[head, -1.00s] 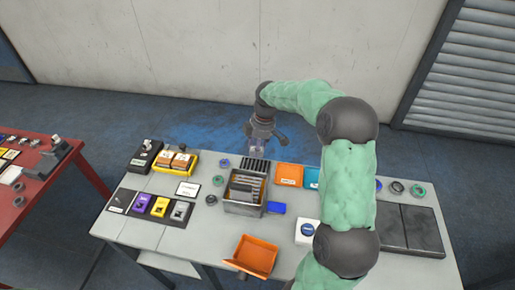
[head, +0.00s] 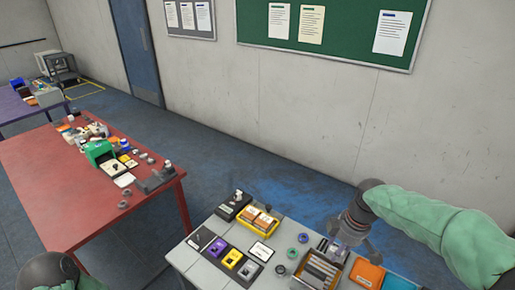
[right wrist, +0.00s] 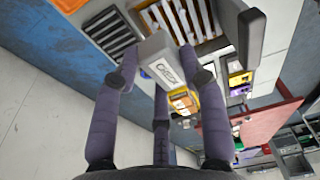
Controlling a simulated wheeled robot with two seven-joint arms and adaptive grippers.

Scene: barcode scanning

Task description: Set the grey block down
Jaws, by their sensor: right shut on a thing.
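The grey block (right wrist: 158,60) has a pale label with dark print and shows in the right wrist view. My right gripper (head: 350,238) is shut on it, with the purple-grey fingers closed around its sides. In the head view this gripper hangs over the back edge of the grey table, by a dark slatted rack (right wrist: 112,35) and a metal box of upright dividers (head: 318,268). The block itself is hard to make out in the head view, behind the fingers. My left gripper is not in view.
An orange tray (head: 367,273) lies right of the divider box. Left of it are small rings (head: 302,238), a white card (head: 262,250), a yellow bin (head: 272,230) with orange boxes, and a dark mat with coloured blocks. A red table (head: 50,190) stands further left.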

